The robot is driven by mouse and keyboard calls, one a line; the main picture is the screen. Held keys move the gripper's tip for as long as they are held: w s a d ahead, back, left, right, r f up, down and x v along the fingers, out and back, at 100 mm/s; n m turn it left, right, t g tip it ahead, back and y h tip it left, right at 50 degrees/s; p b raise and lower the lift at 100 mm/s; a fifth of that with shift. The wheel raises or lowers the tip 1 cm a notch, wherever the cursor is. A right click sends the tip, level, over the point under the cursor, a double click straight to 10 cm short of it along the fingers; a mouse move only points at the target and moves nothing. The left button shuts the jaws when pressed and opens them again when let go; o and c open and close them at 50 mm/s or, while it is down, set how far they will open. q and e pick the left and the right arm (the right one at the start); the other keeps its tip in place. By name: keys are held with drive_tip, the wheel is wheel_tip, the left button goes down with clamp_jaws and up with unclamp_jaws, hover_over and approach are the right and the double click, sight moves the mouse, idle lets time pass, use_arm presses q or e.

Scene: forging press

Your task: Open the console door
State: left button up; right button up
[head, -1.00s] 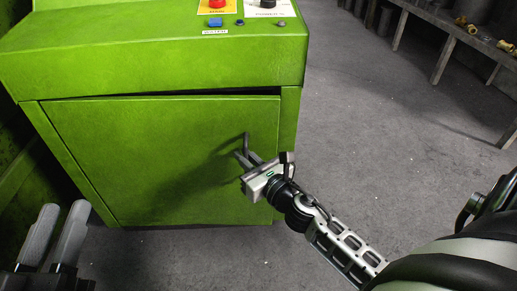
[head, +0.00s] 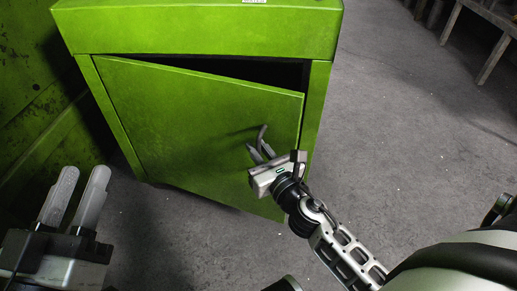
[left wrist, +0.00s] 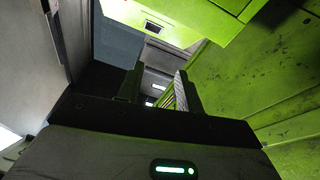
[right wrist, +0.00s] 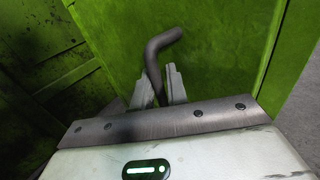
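The green console door (head: 180,125) stands ajar. Its right edge is swung out from the frame, and a dark gap shows along its top. The grey bent door handle (head: 262,135) is near the door's right edge. My right gripper (head: 260,152) is at this handle. In the right wrist view the handle (right wrist: 160,50) passes between the two fingertips (right wrist: 158,88), which look closed around its lower part. My left gripper (head: 78,190) is at the lower left, its two fingers apart with nothing between them, away from the door.
The green console body (head: 200,28) stands above and around the door. A green wall (head: 40,120) is close on the left. A bench (head: 485,35) stands at the back right. The grey floor (head: 400,130) to the right is clear.

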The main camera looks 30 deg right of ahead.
drive_tip(key=shift+s, duration=0.1)
